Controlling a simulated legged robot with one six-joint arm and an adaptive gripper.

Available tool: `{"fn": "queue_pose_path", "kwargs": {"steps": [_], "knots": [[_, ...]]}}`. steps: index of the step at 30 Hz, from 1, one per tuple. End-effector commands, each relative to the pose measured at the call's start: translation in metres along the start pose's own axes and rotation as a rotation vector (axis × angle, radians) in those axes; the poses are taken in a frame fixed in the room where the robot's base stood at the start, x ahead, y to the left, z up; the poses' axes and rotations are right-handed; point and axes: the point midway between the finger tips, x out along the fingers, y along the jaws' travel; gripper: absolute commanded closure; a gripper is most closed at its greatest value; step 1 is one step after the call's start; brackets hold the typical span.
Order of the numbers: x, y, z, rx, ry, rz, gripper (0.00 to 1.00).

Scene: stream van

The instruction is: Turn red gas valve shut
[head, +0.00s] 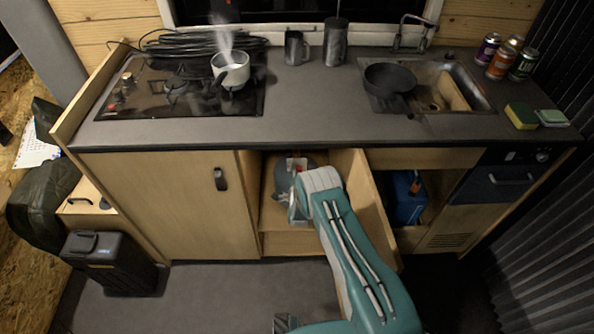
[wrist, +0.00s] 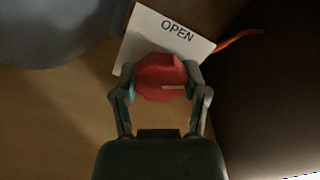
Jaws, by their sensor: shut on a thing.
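The red gas valve (wrist: 160,80) sits in the middle of the wrist view, with a white mark on its face. My gripper (wrist: 160,84) has one finger on each side of the valve and is shut on it. A white card reading "OPEN" (wrist: 180,30) lies behind the valve. In the head view my arm reaches into the open cupboard (head: 275,212) under the counter. A bit of red (head: 297,164) shows there beside a grey rounded object (head: 318,160); the fingers are mostly hidden by my arm.
The open cupboard door (head: 368,200) stands just right of my arm. A blue container (head: 408,200) is in the compartment to the right. A steaming pot (head: 232,70) sits on the hob above. An orange-red strand (wrist: 238,40) runs beside the card.

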Motion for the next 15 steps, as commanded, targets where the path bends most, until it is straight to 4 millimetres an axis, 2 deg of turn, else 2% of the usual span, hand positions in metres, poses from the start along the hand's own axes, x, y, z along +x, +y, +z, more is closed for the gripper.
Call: {"fn": "queue_pose_path", "kwargs": {"steps": [15], "knots": [[0.0006, 0.0038, -0.0019, 0.411, 0.004, 0.005, 0.90]]}}
